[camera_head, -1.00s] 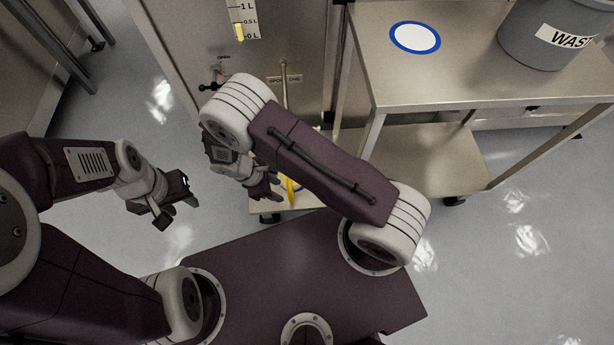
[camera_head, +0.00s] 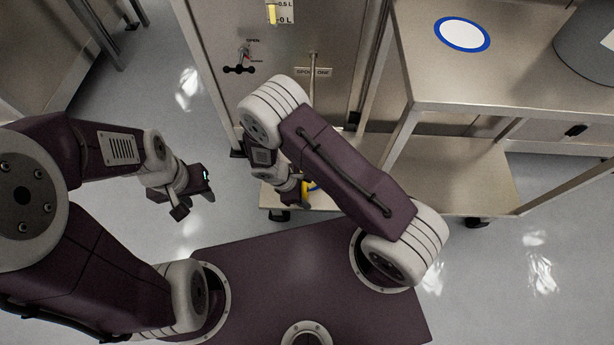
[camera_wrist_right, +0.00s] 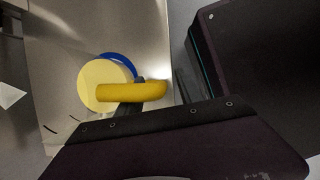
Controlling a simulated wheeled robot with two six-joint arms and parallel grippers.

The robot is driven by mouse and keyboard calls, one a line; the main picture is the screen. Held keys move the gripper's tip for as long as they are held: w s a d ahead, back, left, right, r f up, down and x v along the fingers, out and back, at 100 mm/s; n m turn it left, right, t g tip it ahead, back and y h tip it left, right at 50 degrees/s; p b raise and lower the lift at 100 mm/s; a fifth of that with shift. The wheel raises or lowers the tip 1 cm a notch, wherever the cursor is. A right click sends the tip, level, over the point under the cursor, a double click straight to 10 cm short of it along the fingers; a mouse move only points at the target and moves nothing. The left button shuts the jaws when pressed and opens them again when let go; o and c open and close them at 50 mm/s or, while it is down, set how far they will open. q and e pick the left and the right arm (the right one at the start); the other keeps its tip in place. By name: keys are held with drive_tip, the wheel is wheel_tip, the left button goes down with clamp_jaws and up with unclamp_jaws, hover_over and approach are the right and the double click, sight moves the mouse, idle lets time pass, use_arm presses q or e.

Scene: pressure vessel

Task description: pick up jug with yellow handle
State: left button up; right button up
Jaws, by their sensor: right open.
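The jug's yellow handle (camera_head: 305,193) shows as a small patch beside my right gripper (camera_head: 296,194) in the head view; the arm hides most of the jug. In the right wrist view the jug shows from above, with a pale yellow round top (camera_wrist_right: 97,84) and the thick yellow handle (camera_wrist_right: 135,92) pointing right. My right gripper is open, close to the handle. One dark finger reaches under or behind the handle; whether it touches cannot be told. My left gripper (camera_head: 203,186) hangs over open floor, away from the jug; its finger gap is unclear.
The jug stands on a low metal shelf (camera_head: 455,175) beside a steel cabinet with a lever (camera_head: 245,58) and a vertical pipe (camera_head: 312,85). A blue ring (camera_wrist_right: 118,62) shows by the jug. A cart top (camera_head: 530,75) with a grey waste bin (camera_head: 590,45) is at right.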

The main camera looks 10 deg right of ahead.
clamp_jaws()
idle(1.4)
